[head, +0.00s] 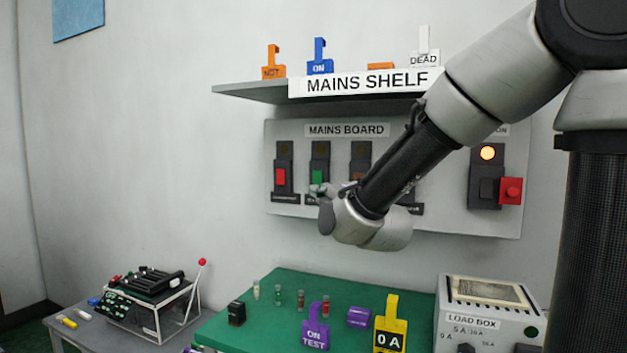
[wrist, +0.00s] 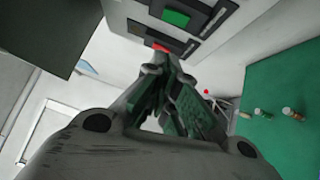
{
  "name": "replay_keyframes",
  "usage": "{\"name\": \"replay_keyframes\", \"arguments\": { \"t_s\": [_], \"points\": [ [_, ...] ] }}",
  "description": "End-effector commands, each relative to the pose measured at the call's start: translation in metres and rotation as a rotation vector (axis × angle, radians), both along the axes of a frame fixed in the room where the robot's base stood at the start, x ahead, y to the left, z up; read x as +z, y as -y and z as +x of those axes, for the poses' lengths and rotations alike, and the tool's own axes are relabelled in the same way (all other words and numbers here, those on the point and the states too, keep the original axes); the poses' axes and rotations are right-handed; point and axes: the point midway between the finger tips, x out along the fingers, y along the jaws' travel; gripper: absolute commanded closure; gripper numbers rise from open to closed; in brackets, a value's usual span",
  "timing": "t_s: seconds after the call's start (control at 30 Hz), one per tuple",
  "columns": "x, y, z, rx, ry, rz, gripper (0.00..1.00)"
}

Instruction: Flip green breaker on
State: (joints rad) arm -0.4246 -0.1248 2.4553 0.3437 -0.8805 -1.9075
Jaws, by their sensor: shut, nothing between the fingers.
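The green breaker (head: 318,177) is on the mains board (head: 400,222), second from the left. Its green toggle sits in the lower part of its dark housing, and the small window above it looks unlit. It also shows in the wrist view at the top (wrist: 177,18). My gripper (head: 318,191) is shut and empty, with its fingertips just below the green toggle in the head view. In the wrist view the shut fingertips (wrist: 163,68) point toward the board, near a red toggle (wrist: 160,47). I cannot tell whether they touch anything.
A red breaker (head: 281,176) is left of the green one, and a brown one (head: 357,176) is right, partly behind my arm. The mains shelf (head: 250,90) overhangs the board. A green-topped bench (head: 260,320) with tags and a load box (head: 490,320) stands below.

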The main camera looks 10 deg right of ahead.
Motion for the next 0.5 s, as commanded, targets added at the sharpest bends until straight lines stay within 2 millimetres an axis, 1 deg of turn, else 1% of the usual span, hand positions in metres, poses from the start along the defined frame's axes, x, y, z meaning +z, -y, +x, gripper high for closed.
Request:
{"name": "replay_keyframes", "arguments": {
  "t_s": [0.17, 0.27, 0.37, 0.5],
  "points": [
    [0.0, 0.0, 0.002, 0.0, -0.001, 0.001, 1.0],
    [0.0, -0.001, 0.01, -0.001, -0.002, 0.001, 1.0],
    [0.001, -0.003, 0.026, -0.001, -0.003, 0.001, 1.0],
    [0.004, -0.008, 0.055, -0.002, -0.002, 0.002, 1.0]
  ]
}}
